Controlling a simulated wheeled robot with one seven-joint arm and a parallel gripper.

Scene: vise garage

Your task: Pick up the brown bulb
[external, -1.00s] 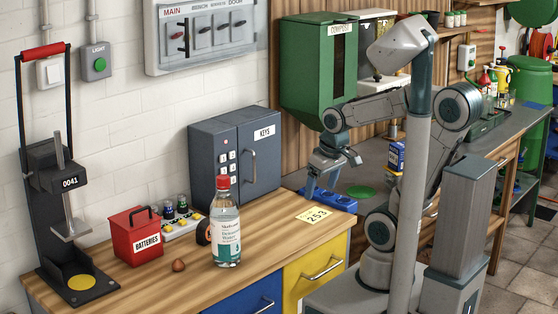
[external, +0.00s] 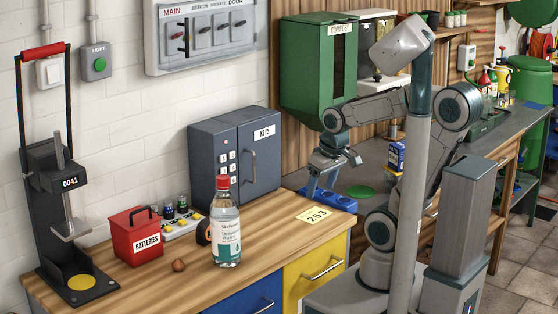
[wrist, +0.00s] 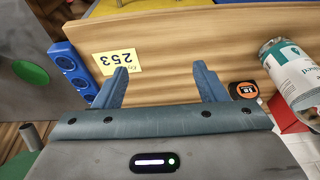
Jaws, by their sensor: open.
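The brown bulb (external: 178,265) is a small brown lump on the wooden worktop, in front of the red BATTERIES box and left of the clear bottle. I cannot make it out in the wrist view. My gripper (external: 322,187) is over the right end of the worktop, near the blue socket strip, well to the right of the bulb. In the wrist view its two blue fingers (wrist: 161,77) stand wide apart with nothing between them.
A red-capped bottle (external: 226,225) stands between my gripper and the bulb. The red BATTERIES box (external: 125,246), an orange-and-black tape measure (wrist: 244,90) and a blue socket strip (external: 338,203) are around. A yellow 253 card (external: 313,215) lies on mostly clear wood.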

